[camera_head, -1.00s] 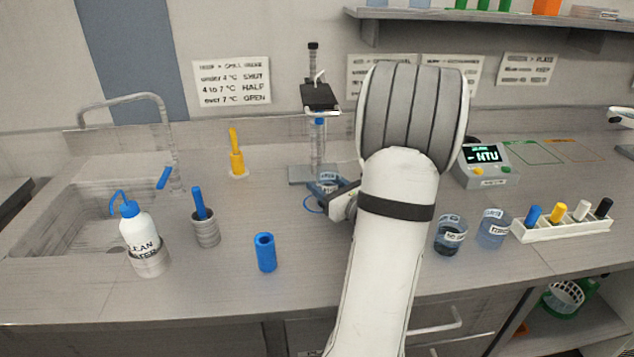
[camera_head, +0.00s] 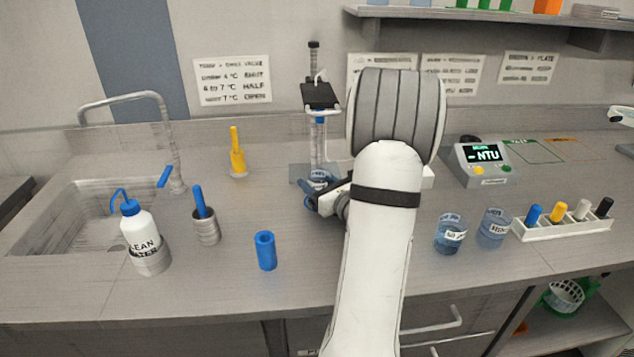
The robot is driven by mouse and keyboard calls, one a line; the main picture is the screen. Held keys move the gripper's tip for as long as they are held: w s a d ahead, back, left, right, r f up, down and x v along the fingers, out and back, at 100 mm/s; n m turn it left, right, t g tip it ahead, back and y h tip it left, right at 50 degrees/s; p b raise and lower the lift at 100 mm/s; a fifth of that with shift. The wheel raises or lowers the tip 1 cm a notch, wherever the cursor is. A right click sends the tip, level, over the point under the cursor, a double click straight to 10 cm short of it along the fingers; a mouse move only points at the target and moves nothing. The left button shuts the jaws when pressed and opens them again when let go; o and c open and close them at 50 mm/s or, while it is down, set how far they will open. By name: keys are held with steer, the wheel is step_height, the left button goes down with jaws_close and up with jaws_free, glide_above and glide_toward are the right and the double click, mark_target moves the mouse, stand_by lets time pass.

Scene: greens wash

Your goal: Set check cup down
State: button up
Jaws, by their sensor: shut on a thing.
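The check cup appears to be the small clear cup (camera_head: 320,176) at my gripper, under the blue-tipped nozzle of the stand (camera_head: 318,130). My gripper (camera_head: 317,193) is shut on this cup. Its dark fingers and my wrist hide much of the cup. I cannot tell whether the cup's bottom touches the stand's base or is just above it.
Two labelled clear cups (camera_head: 450,235) (camera_head: 493,228) stand right of my arm, beside a white rack (camera_head: 562,229). An NTU meter (camera_head: 484,163) is behind them. A blue cylinder (camera_head: 265,251) and a wash bottle (camera_head: 138,228) stand left. The front counter between cylinder and arm is clear.

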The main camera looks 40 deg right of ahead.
steer(key=o, duration=1.1)
steer(key=shift+f, duration=0.1)
steer(key=shift+s+r+p, duration=0.1)
steer(key=shift+r+p, duration=0.15)
steer(key=shift+p, duration=0.05)
steer(key=s+b, duration=0.1)
steer(key=s, duration=1.1)
steer(key=shift+f, duration=0.1)
